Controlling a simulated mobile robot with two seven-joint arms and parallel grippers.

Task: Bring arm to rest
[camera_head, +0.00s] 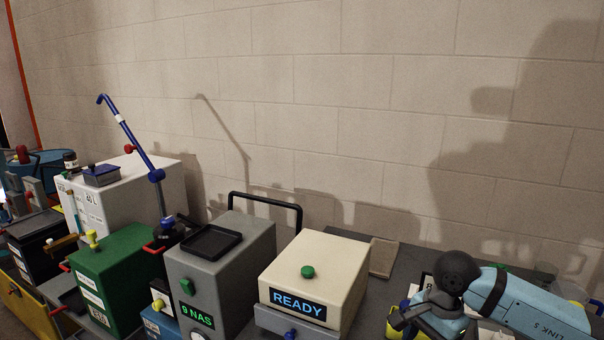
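My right arm (535,305), light blue and marked LINK 5, reaches in from the lower right to a dark round wrist joint (456,270). Grey parts of my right gripper (412,317) show below and left of that joint, close over the bench. The fingers are partly hidden and cut by the bottom edge, so I cannot tell whether they are open or shut, or if they hold anything. My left gripper is not in view.
A cream box reading READY (318,265) stands left of my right gripper. Further left are a grey unit reading 9 NAS (250,265), a green box (120,270) and a white box (150,185). A blue hooked lever (130,135) rises there. A block wall (330,120) closes the back.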

